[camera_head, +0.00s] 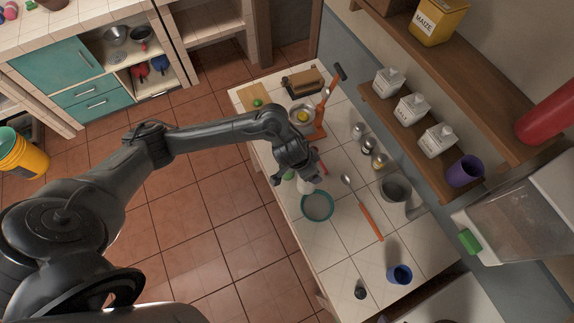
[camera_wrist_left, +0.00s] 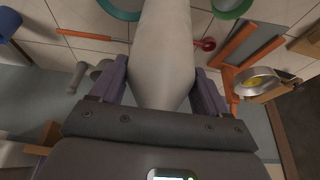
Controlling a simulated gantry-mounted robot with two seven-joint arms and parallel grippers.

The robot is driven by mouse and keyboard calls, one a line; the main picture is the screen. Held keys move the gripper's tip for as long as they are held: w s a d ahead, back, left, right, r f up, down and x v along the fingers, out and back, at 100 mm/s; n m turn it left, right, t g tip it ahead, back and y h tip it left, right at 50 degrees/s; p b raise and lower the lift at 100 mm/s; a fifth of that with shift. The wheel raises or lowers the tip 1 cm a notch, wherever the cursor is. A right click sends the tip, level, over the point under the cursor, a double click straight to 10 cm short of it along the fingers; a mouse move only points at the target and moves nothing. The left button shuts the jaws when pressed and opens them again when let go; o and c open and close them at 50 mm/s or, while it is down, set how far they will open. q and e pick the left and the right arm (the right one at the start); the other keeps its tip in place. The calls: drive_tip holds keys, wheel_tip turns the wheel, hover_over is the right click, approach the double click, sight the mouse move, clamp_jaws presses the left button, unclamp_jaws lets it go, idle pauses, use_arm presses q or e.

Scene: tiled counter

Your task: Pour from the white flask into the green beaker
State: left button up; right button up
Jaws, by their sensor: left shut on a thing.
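My left gripper (camera_head: 296,178) is shut on the white flask (camera_head: 305,185), which is partly hidden by the gripper in the head view. In the left wrist view the pale flask (camera_wrist_left: 163,50) stands out between the two fingers of the gripper (camera_wrist_left: 163,92). A green rim (camera_wrist_left: 232,9), likely the green beaker, shows at the top edge, to the right of the flask. In the head view only a small green patch (camera_head: 289,175) shows beside the gripper. I cannot see liquid leaving the flask. My right gripper is not in view.
A teal bowl (camera_head: 317,206) stands close to the flask. An orange-handled utensil (camera_head: 370,221), a grey pot (camera_head: 395,187) and a blue cup (camera_head: 399,274) are on the counter. An orange stand (camera_head: 326,105) is farther back. The counter's front left part is bare.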

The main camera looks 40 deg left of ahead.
use_arm(q)
drive_tip(key=shift+w+r, duration=0.1)
drive_tip(key=shift+d+r, duration=0.1)
drive_tip(key=shift+r, duration=2.35)
